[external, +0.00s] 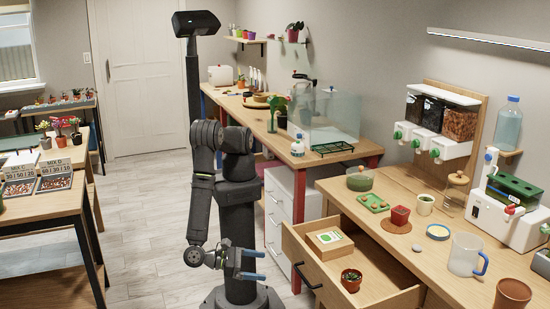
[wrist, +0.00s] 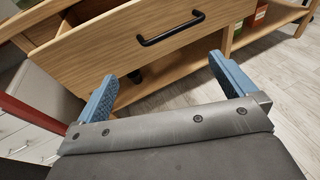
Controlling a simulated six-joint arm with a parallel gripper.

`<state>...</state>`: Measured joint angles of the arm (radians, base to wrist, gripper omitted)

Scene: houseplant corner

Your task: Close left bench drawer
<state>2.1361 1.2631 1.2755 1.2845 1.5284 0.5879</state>
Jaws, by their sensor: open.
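The left bench drawer (external: 325,285) stands pulled out from the wooden bench, with a box (external: 331,241) and a small potted plant (external: 351,280) inside. Its black bar handle (external: 306,276) is on the front panel. In the wrist view the drawer front (wrist: 125,45) and the handle (wrist: 171,29) show ahead of my fingers. My gripper (external: 258,263) is open, with blue fingers, left of the drawer front in the external view. It also shows in the wrist view (wrist: 163,80), with nothing between its fingers and apart from the handle.
The bench top (external: 372,222) above the drawer holds a red pot (external: 399,215), a glass mug (external: 466,254) and other items. A white drawer cabinet (external: 280,215) stands behind my arm. Bare floor (external: 150,235) lies to the left.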

